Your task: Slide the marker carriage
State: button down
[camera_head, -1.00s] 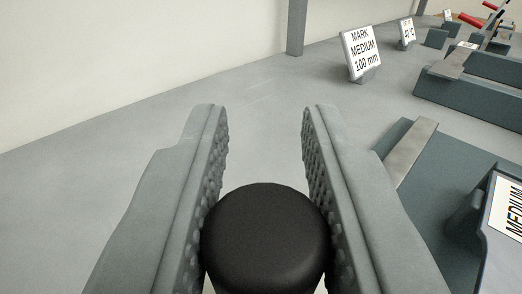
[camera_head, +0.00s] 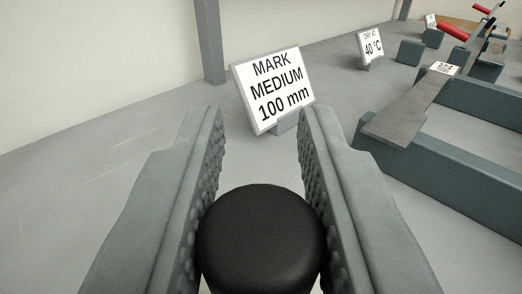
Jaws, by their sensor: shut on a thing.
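My gripper (camera_head: 262,190) shows in the lower middle of the camera_head view, its two grey ribbed fingers on either side of a round black knob (camera_head: 262,238). The fingers are shut on the knob, which sits low between them. The knob's top is smooth and dark. What it is fixed to is hidden below it, so I cannot see the body of the marker carriage.
A sign (camera_head: 272,90) reading "MARK MEDIUM 100 mm" stands just beyond my fingertips. A smaller sign (camera_head: 370,47) reads "DRY AT 40 °C". A teal frame (camera_head: 460,130) with a grey bar (camera_head: 410,110) lies at right. Left bench surface (camera_head: 80,190) is clear.

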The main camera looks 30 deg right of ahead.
jog(key=shift+w+d, duration=0.2)
jog(key=shift+d, duration=0.5)
jog(key=shift+w+d, duration=0.2)
jog(key=shift+d, duration=0.45)
jog(key=c, duration=1.2)
grip_release()
notch_tip(320, 180, up, 10)
jog(key=shift+r, duration=0.1)
jog(key=shift+a, duration=0.1)
